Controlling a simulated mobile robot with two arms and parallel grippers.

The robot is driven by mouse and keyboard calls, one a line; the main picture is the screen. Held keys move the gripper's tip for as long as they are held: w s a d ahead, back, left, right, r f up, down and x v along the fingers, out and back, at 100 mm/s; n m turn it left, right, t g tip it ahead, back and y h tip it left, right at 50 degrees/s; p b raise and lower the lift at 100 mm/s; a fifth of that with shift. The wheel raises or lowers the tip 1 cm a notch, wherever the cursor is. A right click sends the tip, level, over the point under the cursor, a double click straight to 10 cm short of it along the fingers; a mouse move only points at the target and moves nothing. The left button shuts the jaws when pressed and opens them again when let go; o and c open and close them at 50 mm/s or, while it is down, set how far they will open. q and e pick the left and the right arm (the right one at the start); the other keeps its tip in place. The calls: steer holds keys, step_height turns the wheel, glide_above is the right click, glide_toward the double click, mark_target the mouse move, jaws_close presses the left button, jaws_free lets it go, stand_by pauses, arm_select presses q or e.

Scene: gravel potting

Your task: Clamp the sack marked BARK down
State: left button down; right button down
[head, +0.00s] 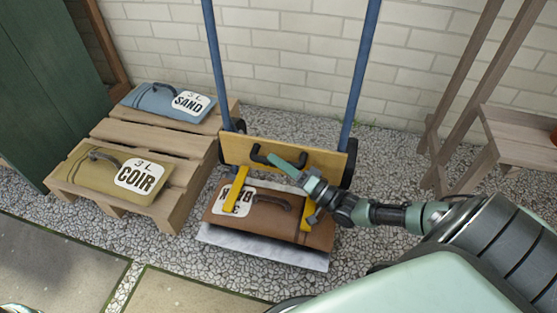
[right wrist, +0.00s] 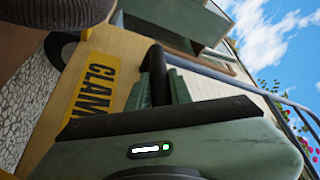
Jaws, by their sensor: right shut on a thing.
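The brown sack marked BARK (head: 262,222) lies on the grey toe plate (head: 265,252) of a hand truck, its label upside down in the head view. Two yellow clamp arms (head: 237,188) reach from the truck's wooden board (head: 235,150) over the sack; I cannot tell whether they press on it. A dark clamp handle (head: 261,155) crosses the board; it also shows in the right wrist view (right wrist: 158,75), beside a yellow CLAMP label (right wrist: 97,80). My right gripper (head: 283,164) is shut on this handle, partly hiding it. My left gripper is not in view.
A wooden pallet (head: 150,137) at the left bears a blue SAND sack (head: 150,98) and a tan COIR sack (head: 92,170). Blue truck uprights (head: 363,70) stand before the brick wall. A wooden bench (head: 515,135) is at the right. Gravel surrounds the truck.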

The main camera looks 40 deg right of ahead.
steer(key=shift+f, duration=0.35)
steer(key=shift+s+f, duration=0.1)
steer(key=c, duration=1.3)
jaws_free()
steer(key=shift+f, duration=0.1)
steer(key=shift+s+d+p, duration=0.2)
steer(key=shift+s+p, duration=0.1)
steer(key=shift+p, duration=0.15)
steer(key=p+v, duration=0.2)
steer(key=v, duration=0.4)
steer(key=shift+s+p, duration=0.1)
steer(key=shift+p, duration=0.2)
steer(key=shift+s+d, duration=0.15)
steer(key=shift+s, duration=0.2)
